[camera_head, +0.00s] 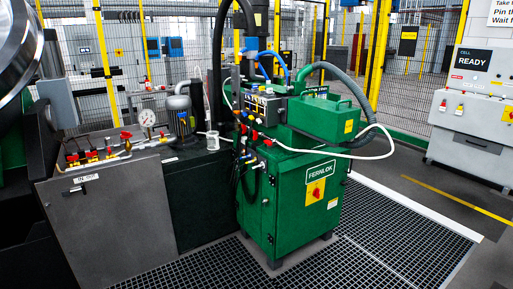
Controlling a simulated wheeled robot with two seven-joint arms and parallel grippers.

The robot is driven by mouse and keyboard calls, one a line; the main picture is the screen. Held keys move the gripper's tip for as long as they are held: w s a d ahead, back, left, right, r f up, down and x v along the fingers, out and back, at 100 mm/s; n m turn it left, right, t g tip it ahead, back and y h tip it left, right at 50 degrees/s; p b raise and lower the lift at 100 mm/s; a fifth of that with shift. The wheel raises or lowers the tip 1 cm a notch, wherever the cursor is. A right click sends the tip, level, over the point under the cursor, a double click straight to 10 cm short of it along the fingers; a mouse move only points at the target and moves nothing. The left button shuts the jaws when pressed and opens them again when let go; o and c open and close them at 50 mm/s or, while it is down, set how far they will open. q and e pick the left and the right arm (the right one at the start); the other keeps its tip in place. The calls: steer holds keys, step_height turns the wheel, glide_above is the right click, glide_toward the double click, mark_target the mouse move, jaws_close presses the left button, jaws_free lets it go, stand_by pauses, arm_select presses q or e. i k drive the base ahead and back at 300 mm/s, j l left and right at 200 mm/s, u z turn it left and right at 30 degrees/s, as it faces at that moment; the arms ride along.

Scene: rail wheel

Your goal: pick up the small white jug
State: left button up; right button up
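A small whitish, translucent jug-like vessel (213,140) stands upright on the dark top between the grey cabinet and the green machine. It is small in the picture, so its handle and contents cannot be made out. Neither of my grippers shows in this view.
A green machine (292,205) with hoses and a white cable stands right of the vessel. A grey cabinet (110,230) with red-handled valves (92,153), a pressure gauge (147,119) and a pump (180,118) stands left of it. Floor grating (390,245) lies in front.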

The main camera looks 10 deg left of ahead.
mark_target(213, 136)
steer(key=i+j+u, duration=0.25)
steer(key=i+u, duration=0.2)
steer(key=i, duration=0.25)
steer(key=i+u, duration=0.45)
steer(key=i, duration=0.3)
steer(key=i+l+u, duration=0.25)
steer(key=i+u, duration=0.2)
steer(key=i, duration=0.3)
